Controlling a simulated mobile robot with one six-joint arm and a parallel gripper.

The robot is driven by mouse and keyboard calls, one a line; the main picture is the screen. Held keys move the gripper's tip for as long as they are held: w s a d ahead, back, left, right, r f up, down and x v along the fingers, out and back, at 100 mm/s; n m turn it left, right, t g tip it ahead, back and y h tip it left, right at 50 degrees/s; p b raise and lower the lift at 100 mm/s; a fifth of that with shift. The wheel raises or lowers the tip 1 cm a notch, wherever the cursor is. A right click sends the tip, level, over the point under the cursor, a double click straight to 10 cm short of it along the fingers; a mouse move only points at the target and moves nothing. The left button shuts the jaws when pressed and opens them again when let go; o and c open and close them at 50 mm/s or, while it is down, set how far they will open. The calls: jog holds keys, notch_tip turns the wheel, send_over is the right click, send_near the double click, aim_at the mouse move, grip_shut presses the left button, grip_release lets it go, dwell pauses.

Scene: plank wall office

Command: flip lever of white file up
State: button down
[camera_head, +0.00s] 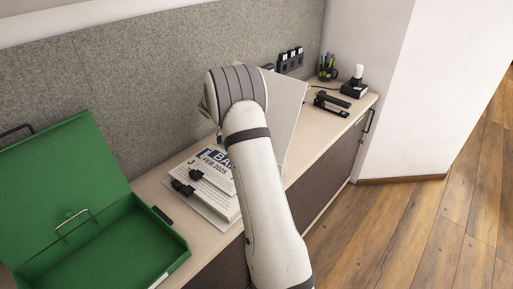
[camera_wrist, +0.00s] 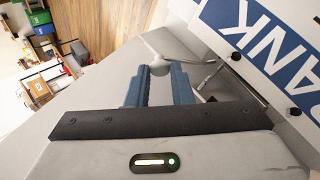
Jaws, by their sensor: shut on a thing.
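The white file (camera_head: 288,105) lies open on the cabinet top, partly hidden behind my arm in the head view. Its pale cover (camera_wrist: 105,75) and papers with large blue "BANK" lettering (camera_wrist: 262,35) fill much of the wrist view. The metal lever (camera_wrist: 172,44) shows at the fingertips, with a thin metal rod beside it. My gripper (camera_wrist: 160,72) has its two blue fingers around the lever's end and is shut on it; the exact contact is hard to see. The gripper is hidden behind my arm in the head view.
An open green box (camera_head: 125,245) stands on the left. Printed papers (camera_head: 212,180) with black clips lie beside my arm. A stapler (camera_head: 331,103), a pen cup (camera_head: 328,70) and a black-based device (camera_head: 355,85) stand at the far right end. A grey panel (camera_head: 130,70) rises behind.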

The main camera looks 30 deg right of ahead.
jog(key=shift+d, duration=0.1)
jog(key=c, duration=1.6)
grip_release()
jog(key=shift+s, duration=0.1)
jog(key=shift+o, duration=0.2)
jog(key=v, duration=0.7)
jog(key=shift+a+r, duration=0.2)
jog(key=shift+r, duration=0.1)
jog(key=shift+c, duration=0.3)
